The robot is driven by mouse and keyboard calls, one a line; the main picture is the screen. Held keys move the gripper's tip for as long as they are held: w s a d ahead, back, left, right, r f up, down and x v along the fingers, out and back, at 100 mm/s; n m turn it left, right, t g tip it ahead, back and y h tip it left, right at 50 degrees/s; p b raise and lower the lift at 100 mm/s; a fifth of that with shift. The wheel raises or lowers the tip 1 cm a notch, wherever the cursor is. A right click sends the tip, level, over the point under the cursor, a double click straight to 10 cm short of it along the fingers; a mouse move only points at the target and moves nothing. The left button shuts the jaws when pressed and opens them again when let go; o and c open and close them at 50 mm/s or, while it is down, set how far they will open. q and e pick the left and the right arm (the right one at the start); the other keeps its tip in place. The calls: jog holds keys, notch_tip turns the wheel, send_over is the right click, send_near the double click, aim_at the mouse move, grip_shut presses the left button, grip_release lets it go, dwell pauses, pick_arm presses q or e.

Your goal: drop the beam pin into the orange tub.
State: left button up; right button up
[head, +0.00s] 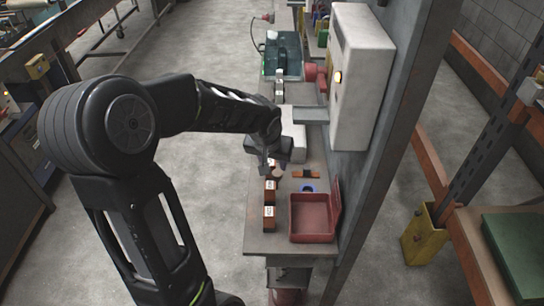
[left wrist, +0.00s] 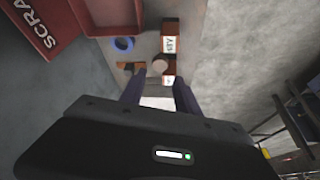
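My left gripper (head: 267,165) hangs over the bench; in the left wrist view its two fingers (left wrist: 159,92) are apart with nothing clearly held between them. Just beyond the tips is a round pinkish-brown piece (left wrist: 160,66), also in the head view (head: 277,174). Beside it lies a small orange and dark piece (head: 305,174), also in the left wrist view (left wrist: 131,66). I cannot tell which is the beam pin. Small orange-brown labelled boxes (head: 269,217) stand along the bench's left edge; one shows in the wrist view (left wrist: 169,38).
A red open box (head: 313,219) sits at the bench's near end; its lid (left wrist: 38,24) reads SCRAP. A blue ring (head: 307,188) lies behind it. A white cabinet (head: 360,75) rises to the right. A white block (head: 295,130) stands behind the gripper.

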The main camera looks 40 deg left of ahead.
pick_arm(q)
jog(key=shift+v, duration=1.85)
jog(key=shift+o, duration=0.3)
